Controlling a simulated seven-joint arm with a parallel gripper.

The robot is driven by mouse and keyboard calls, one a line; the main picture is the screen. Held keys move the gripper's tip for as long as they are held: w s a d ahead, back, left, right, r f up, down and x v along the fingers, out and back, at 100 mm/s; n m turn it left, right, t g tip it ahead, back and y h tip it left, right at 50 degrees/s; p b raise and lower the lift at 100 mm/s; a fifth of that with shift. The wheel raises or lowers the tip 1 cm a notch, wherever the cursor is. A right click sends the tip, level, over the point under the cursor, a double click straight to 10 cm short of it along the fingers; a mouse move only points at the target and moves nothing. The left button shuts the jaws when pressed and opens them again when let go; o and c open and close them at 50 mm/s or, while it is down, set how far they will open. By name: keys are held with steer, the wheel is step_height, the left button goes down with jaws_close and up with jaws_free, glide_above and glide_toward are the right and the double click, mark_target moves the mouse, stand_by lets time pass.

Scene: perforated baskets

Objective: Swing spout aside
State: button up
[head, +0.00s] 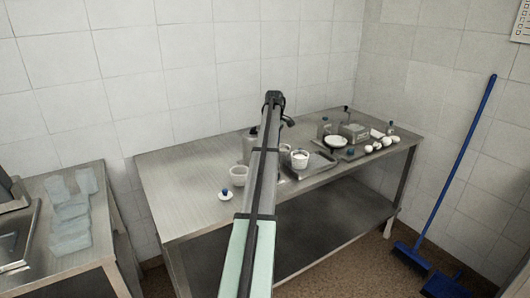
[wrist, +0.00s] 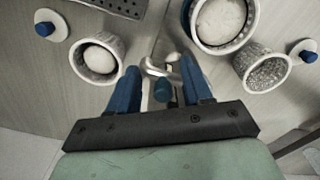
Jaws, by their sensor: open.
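In the wrist view, my gripper (wrist: 160,72) has two blue fingers, spread apart with a gap between them. A small curved metal piece (wrist: 152,66), which looks like the spout, shows just beyond and between the fingertips. A blue cylindrical piece (wrist: 162,91) sits in the gap between the fingers. I cannot tell whether either finger touches the metal piece. In the head view my arm hides the gripper and the spout.
In the wrist view, perforated baskets stand at left (wrist: 112,76), top (wrist: 196,35) and right (wrist: 246,75). Blue-knobbed lids lie at the upper left (wrist: 58,30) and right (wrist: 306,57). The steel table (head: 180,180) has clear room at its left; a blue broom (head: 455,170) leans right.

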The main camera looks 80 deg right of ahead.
steer(key=shift+r, duration=0.1)
step_height(320, 180, up, 7)
stand_by(1.0)
stand_by(0.4)
